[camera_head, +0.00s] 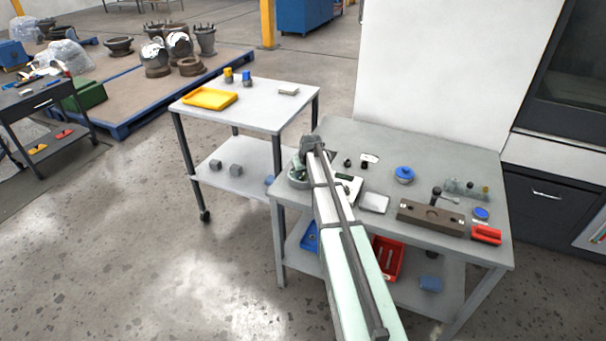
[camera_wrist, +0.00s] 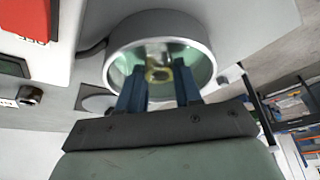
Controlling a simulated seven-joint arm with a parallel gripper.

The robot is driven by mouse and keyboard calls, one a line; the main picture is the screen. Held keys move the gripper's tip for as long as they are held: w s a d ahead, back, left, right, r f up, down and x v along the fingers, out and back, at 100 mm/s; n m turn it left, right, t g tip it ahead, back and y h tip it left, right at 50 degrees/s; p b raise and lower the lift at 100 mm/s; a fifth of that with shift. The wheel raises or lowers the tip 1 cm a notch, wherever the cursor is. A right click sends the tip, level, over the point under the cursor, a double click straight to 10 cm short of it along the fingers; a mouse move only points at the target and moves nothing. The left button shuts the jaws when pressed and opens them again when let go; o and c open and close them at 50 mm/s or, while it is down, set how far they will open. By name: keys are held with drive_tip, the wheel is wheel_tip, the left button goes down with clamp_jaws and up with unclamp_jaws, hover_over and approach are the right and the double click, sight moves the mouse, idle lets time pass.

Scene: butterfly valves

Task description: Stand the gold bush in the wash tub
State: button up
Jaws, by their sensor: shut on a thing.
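The wash tub is a round vessel with a grey metal rim and a pale green inside. It fills the upper middle of the wrist view, with its rim (camera_wrist: 125,52) around my fingertips. My gripper (camera_wrist: 159,84) is shut on a small gold bush (camera_wrist: 157,73), a ring with a visible hole. The bush is over or within the tub's mouth; I cannot tell whether it touches the bottom. In the head view, the tub (camera_head: 298,181) is at the bench's left end, partly hidden by my arm. My gripper (camera_head: 303,158) is above it, and the bush is hidden there.
A device with a screen (camera_wrist: 12,66) stands beside the tub. On the bench are a white tray (camera_head: 373,202), a blue-topped round part (camera_head: 404,173), a brown block (camera_head: 431,217) and a red item (camera_head: 486,234). A trolley with a yellow tray (camera_head: 210,98) stands left.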

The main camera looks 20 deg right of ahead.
drive_tip(key=shift+f, duration=0.1)
drive_tip(key=o, duration=1.1)
drive_tip(key=v, duration=1.2)
